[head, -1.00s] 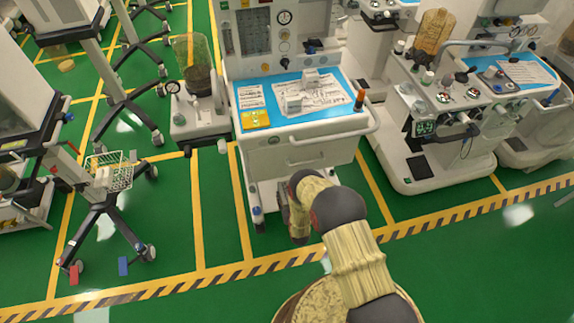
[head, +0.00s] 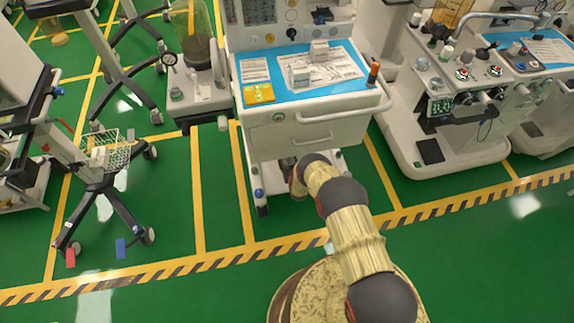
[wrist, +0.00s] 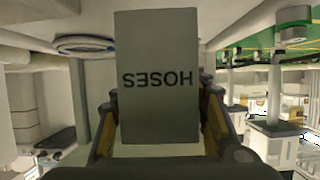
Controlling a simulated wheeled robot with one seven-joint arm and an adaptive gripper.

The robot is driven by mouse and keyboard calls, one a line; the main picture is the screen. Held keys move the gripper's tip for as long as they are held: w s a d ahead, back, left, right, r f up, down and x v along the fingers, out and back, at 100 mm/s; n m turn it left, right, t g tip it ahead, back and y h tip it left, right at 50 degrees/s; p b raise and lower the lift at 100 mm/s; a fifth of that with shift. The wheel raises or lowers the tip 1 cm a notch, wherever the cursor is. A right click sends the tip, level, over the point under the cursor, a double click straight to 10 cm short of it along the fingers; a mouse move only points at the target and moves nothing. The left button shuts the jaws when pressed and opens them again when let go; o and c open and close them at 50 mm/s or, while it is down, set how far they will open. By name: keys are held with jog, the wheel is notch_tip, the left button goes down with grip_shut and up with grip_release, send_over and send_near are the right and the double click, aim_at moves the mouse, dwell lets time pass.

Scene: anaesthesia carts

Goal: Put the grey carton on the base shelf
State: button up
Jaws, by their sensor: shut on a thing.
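The grey carton (wrist: 158,50), printed HOSES, fills the middle of the wrist view, where its lettering appears upside down. My gripper (wrist: 160,118) is shut on it, with a finger on either side. In the head view my arm reaches in under the drawer front of the middle cart (head: 275,142), at its lower opening. The gripper and carton are hidden there by my arm and the cart. The base shelf is not clearly visible in the head view. A pale surface (wrist: 60,18) shows beside the carton in the wrist view, and I cannot tell whether they touch.
The cart's blue top (head: 325,97) holds papers, a yellow pad (head: 258,93), two small pale blocks and an orange-capped bottle (head: 373,73). A wheeled stand with a wire basket (head: 112,155) is at left. Another machine (head: 440,150) stands at right.

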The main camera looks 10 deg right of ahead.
jog(key=shift+w+d+f, duration=0.1)
jog(key=shift+w+f, duration=0.25)
jog(key=shift+w, duration=0.05)
jog(key=shift+w+f+b, duration=0.15)
jog(key=shift+f+b, duration=0.4)
jog(key=shift+f, duration=0.35)
jog(key=shift+w+f+b, duration=0.15)
jog(key=shift+f+b, duration=0.35)
jog(key=shift+f, duration=0.4)
jog(key=shift+f, duration=0.1)
jog(key=o, duration=1.5)
jog(key=shift+s, duration=0.1)
jog(key=shift+c, duration=0.2)
